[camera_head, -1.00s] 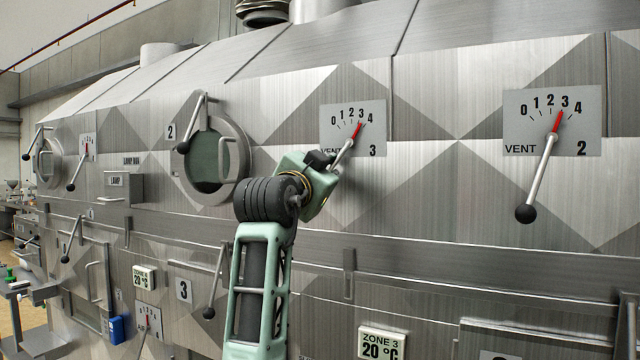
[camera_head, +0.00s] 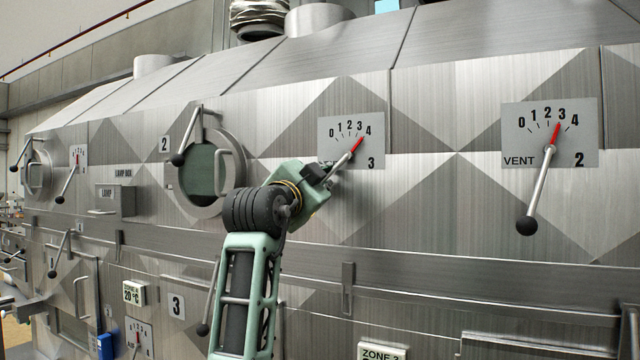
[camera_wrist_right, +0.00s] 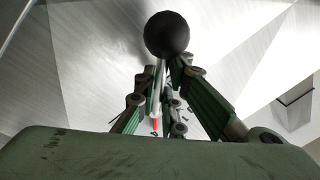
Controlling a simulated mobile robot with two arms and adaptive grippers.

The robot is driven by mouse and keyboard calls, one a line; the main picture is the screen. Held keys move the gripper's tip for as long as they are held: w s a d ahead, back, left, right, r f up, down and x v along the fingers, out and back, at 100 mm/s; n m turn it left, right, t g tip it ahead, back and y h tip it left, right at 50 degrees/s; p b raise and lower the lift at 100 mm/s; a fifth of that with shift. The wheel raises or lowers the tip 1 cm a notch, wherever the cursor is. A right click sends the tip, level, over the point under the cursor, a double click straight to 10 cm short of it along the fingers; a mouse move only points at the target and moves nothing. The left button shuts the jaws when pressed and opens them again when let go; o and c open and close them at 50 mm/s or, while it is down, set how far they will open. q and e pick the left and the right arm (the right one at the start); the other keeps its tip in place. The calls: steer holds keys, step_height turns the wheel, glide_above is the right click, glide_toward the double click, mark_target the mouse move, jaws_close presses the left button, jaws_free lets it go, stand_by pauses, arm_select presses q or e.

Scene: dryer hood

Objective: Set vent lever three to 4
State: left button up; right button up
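Vent lever three's dial plate (camera_head: 374,137) is on the hood face in the middle of the head view, marked 0 to 4. Its red pointer (camera_head: 357,145) points up and right, towards the 4. The lever's metal shaft (camera_head: 340,168) slants down and left to my right gripper (camera_head: 325,177), which hides its lower end. In the right wrist view, the black ball knob (camera_wrist_right: 167,36) stands beyond the fingers, and the fingers close in on both sides of the shaft just below it. My left gripper is not in view.
Vent lever two (camera_head: 537,190) hangs to the right, its pointer near 3. A round porthole (camera_head: 203,172) with its own lever is left of my arm. A ledge with handles runs along the hood below. The panel between the two vent dials is clear.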

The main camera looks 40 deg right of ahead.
steer(key=o, duration=0.4)
steer(key=shift+a, duration=0.1)
steer(key=v, duration=1.2)
